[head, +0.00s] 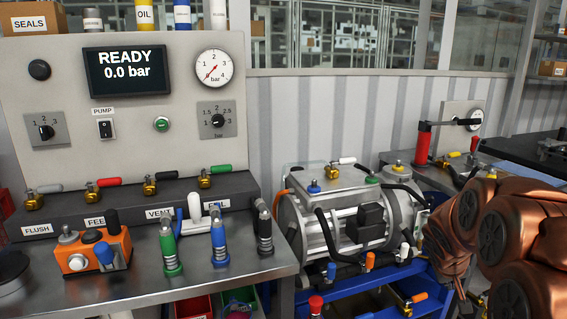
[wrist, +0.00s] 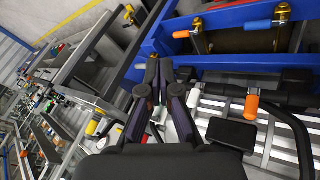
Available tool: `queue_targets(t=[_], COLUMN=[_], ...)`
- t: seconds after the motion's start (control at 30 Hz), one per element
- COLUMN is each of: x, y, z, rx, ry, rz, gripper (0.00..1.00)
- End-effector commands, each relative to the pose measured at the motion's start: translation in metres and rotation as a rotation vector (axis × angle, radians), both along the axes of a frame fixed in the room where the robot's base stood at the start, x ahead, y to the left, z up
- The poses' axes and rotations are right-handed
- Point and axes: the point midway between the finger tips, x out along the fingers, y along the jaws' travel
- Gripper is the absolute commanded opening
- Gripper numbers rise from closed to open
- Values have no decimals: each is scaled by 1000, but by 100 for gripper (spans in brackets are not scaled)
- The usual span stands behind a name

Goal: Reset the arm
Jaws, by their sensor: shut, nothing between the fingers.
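My copper-coloured arm (head: 500,235) is folded at the right edge of the head view. My gripper is out of sight there. In the wrist view my gripper (wrist: 152,75) shows as dark fingers, shut and empty. It is near a blue frame (wrist: 140,65) and left of the silver drive unit (wrist: 290,150). How far it is from them I cannot tell. In the head view the drive unit (head: 345,222) stands on a blue cart, with hoses and coloured valve levers.
A control panel (head: 125,75) reads READY and 0.0 bar. On the bench (head: 150,280) are labelled valves, an orange box (head: 92,250), and green, blue and black hose couplings.

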Motion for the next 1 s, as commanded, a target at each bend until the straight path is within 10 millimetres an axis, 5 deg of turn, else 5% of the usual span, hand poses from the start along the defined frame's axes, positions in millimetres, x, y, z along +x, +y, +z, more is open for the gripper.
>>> queue_targets(t=[0.1, 0.4, 0.8, 1.0], x=[-34, -132, -277, -329], y=[32, 110, 214, 247], z=[32, 78, 126, 137], rx=[34, 150, 352, 431], ry=[48, 201, 425, 512], rz=[-12, -24, 34, 73], gripper=[0, 0, 0, 0])
